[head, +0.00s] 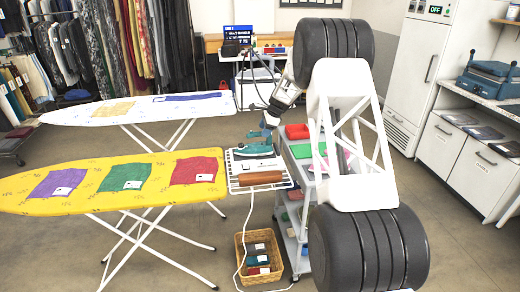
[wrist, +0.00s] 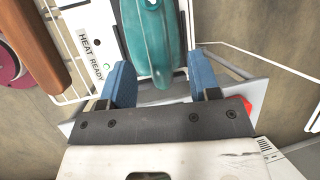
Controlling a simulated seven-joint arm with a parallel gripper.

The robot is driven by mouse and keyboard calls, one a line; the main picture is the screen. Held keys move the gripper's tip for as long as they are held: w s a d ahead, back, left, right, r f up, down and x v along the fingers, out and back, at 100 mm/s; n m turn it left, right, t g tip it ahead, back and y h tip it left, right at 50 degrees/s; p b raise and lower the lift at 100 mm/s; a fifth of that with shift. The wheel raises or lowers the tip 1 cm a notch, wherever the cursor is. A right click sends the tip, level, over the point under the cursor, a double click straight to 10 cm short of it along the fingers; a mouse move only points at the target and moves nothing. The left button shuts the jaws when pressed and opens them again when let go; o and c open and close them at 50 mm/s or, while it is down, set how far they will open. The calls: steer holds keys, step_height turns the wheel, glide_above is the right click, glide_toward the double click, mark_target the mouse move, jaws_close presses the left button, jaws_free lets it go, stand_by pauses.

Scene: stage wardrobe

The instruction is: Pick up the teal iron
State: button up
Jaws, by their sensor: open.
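The teal iron (head: 254,151) rests on the white wire rack (head: 234,185) at the end of the yellow ironing board in the head view. In the wrist view the iron (wrist: 155,35) is at the top centre, its rounded near end reaching down between my fingers. My gripper (wrist: 160,62) is open, with one blue finger to each side of the iron and gaps showing; it is not clasping it. In the head view my gripper (head: 266,127) is just above the iron, small and partly merged with it.
A brown roller-like piece (head: 261,178) lies beside the iron, also in the wrist view (wrist: 35,40). A white panel reading "HEAT READY" (wrist: 92,40) is close by. A trolley (head: 290,180) stands to the right, a wicker basket (head: 241,264) below. Folded cloths (head: 121,177) lie on the yellow board (head: 30,195).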

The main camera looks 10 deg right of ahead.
steer(key=shift+f, duration=0.1)
steer(key=shift+x, duration=2.5)
steer(key=shift+c, duration=0.4)
jaws_close()
